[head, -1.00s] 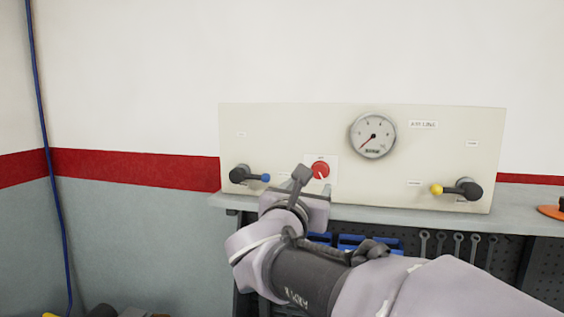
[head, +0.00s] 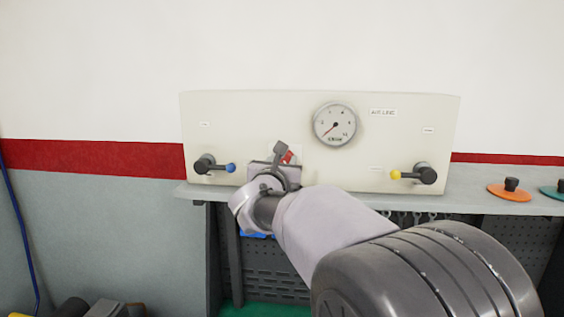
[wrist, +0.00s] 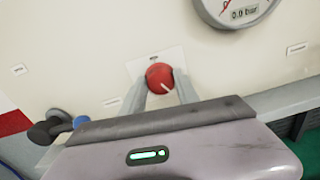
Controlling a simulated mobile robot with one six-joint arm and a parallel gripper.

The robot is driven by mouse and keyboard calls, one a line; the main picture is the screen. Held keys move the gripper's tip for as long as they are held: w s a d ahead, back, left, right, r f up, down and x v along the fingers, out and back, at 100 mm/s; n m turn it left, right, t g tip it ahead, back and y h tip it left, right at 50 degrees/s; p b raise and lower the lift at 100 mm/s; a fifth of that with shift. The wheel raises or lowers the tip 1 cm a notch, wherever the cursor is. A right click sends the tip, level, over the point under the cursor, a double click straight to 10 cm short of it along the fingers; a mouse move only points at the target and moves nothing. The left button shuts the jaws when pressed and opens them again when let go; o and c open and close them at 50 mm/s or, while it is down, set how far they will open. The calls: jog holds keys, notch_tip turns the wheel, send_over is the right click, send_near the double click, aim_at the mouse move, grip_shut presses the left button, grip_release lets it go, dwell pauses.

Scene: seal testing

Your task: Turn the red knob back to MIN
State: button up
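The red knob (wrist: 160,76) is on a white plate on the cream panel (head: 230,120). Its white pointer line points to the lower right in the wrist view. In the head view the red knob (head: 288,157) is mostly hidden behind my gripper. My gripper (wrist: 159,85) has its two grey fingers apart, one on each side of the knob's lower part. I cannot tell whether the fingers touch it. The label above the knob is too small to read.
A round gauge (head: 335,124) is right of the knob, reading 0.0 bar in the wrist view. A blue-tipped lever (head: 213,166) is at left and a yellow-tipped lever (head: 415,174) at right. A shelf (head: 470,203) runs below, with an orange disc (head: 510,190) on it.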

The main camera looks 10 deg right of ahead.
grip_shut()
